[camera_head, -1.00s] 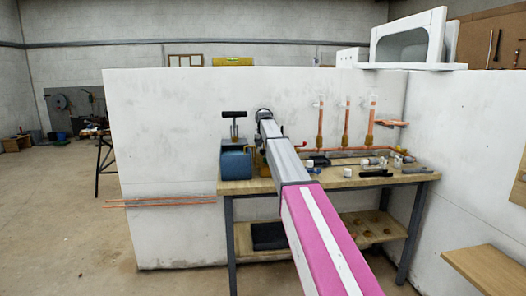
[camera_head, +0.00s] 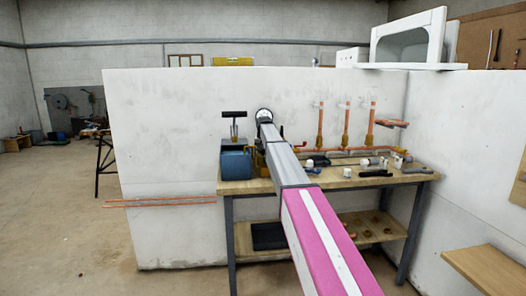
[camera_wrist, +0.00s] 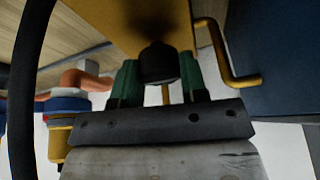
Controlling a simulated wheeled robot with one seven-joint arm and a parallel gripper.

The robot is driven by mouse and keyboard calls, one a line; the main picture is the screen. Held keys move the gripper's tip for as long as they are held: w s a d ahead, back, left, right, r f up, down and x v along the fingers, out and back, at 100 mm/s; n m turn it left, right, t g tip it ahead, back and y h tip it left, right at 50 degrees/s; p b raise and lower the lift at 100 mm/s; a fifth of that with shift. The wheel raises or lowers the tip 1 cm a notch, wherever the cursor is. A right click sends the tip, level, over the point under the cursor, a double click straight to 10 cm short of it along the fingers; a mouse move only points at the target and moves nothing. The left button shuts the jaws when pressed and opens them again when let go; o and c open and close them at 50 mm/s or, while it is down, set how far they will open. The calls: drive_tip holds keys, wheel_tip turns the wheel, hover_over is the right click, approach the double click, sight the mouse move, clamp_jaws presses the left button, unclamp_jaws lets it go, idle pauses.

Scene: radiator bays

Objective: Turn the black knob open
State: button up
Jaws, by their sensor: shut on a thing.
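The black knob (camera_wrist: 159,63) sits at the front of a yellow metal body in the wrist view, between the two green fingers of my gripper (camera_wrist: 158,78). The fingers are shut on it, one on each side. In the head view my arm hides the knob and the fingers. The yellow body (camera_wrist: 118,22) belongs to a pump unit with a blue tank (camera_head: 236,163) and a black T-handle (camera_head: 234,116), standing on the workbench. A round gauge (camera_head: 264,114) shows above the end of my arm.
A bent yellow rod (camera_wrist: 228,62) is close right of the fingers. A brass fitting (camera_wrist: 60,138) and copper pipe (camera_wrist: 87,80) are at left. Upright copper pipes (camera_head: 346,122) and loose fittings occupy the bench (camera_head: 345,183) right of my arm. A white wall (camera_head: 165,130) stands behind.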

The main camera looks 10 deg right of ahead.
drive_tip(key=shift+n, duration=0.3)
drive_tip(key=n+y, duration=0.1)
drive_tip(key=n, duration=0.2)
drive_tip(key=shift+n+y, duration=0.4)
drive_tip(key=n+y, duration=0.1)
drive_tip(key=n, duration=0.2)
drive_tip(key=shift+w+n+g, duration=0.1)
drive_tip(key=shift+n+g, duration=0.2)
drive_tip(key=shift+g, duration=0.1)
drive_tip(key=n+g+y, duration=0.1)
drive_tip(key=n, duration=0.3)
drive_tip(key=shift+y, duration=0.3)
drive_tip(key=shift+n+g, duration=0.6)
drive_tip(key=shift+n, duration=0.7)
drive_tip(key=o, duration=0.9)
